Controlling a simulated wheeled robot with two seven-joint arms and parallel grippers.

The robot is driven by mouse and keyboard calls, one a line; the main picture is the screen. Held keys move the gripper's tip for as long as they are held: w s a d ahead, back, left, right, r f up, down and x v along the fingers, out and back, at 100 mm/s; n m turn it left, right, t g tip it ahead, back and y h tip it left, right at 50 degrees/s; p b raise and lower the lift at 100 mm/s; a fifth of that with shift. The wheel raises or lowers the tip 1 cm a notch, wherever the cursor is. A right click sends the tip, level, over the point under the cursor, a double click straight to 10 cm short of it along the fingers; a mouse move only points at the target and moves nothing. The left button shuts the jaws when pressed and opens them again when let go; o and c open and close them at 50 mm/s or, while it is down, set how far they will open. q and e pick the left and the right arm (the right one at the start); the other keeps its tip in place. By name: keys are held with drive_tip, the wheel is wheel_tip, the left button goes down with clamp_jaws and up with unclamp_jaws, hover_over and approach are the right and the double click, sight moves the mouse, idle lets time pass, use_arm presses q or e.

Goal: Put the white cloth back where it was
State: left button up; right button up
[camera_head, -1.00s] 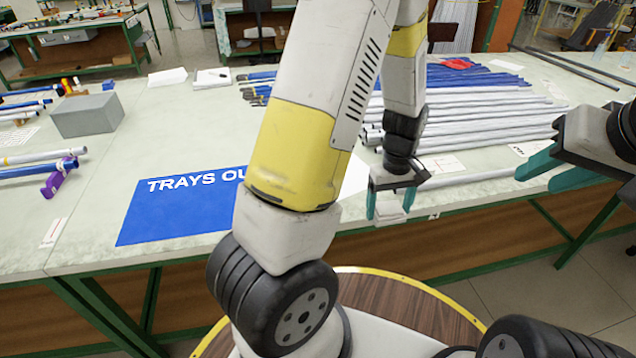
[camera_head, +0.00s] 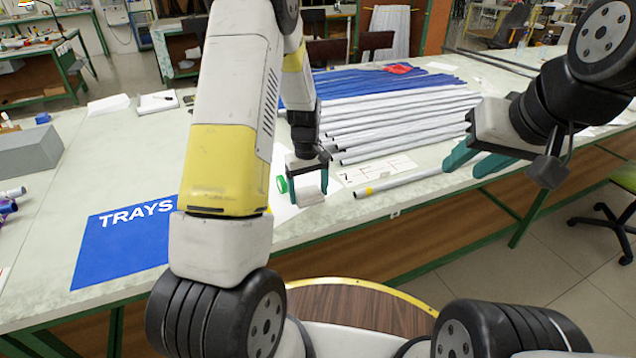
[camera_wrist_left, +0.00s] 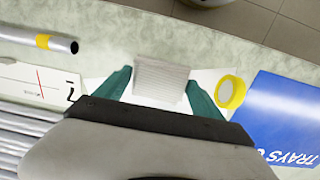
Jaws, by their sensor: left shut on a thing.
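The white cloth (camera_head: 311,194) is a small folded, ribbed pad. My left gripper (camera_head: 307,183) is shut on it near the table's front edge. In the left wrist view, the cloth (camera_wrist_left: 160,80) sits between the two teal fingers. A white sheet lies on the table below it; I cannot tell whether the cloth touches it. My right gripper (camera_head: 480,158) is open and empty, near the front edge further right.
A tape roll (camera_wrist_left: 230,92) stands close beside the left gripper. A short rod with a yellow band (camera_head: 403,184) and a printed card (camera_head: 377,169) lie to its right. White and blue rods (camera_head: 400,115) lie behind. A blue mat (camera_head: 120,245) lies left.

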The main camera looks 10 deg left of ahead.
use_arm(q)
drive_tip(key=shift+w+f, duration=0.1)
drive_tip(key=shift+f, duration=1.65)
drive_tip(key=shift+f, duration=0.1)
drive_tip(key=o, duration=1.5)
drive_tip(key=shift+c, duration=0.2)
wheel_tip(320, 180, up, 12)
drive_tip(key=shift+w+a+r, duration=0.1)
drive_tip(key=shift+a, duration=0.05)
wheel_tip(320, 180, up, 10)
drive_tip(key=m+t, duration=0.2)
hover_over(309, 199)
drive_tip(key=s, duration=0.2)
drive_tip(key=s+r+m+t+h, duration=0.1)
drive_tip(key=s+r+m+t, duration=0.1)
drive_tip(key=s+r, duration=0.4)
drive_tip(key=s+d+r+m+t, duration=0.1)
drive_tip(key=s+r, duration=0.4)
drive_tip(key=s, duration=0.8)
drive_tip(key=shift+s+d+r+m+t+h, duration=0.35)
drive_tip(key=shift+m+t, duration=0.35)
drive_tip(key=shift+m, duration=0.5)
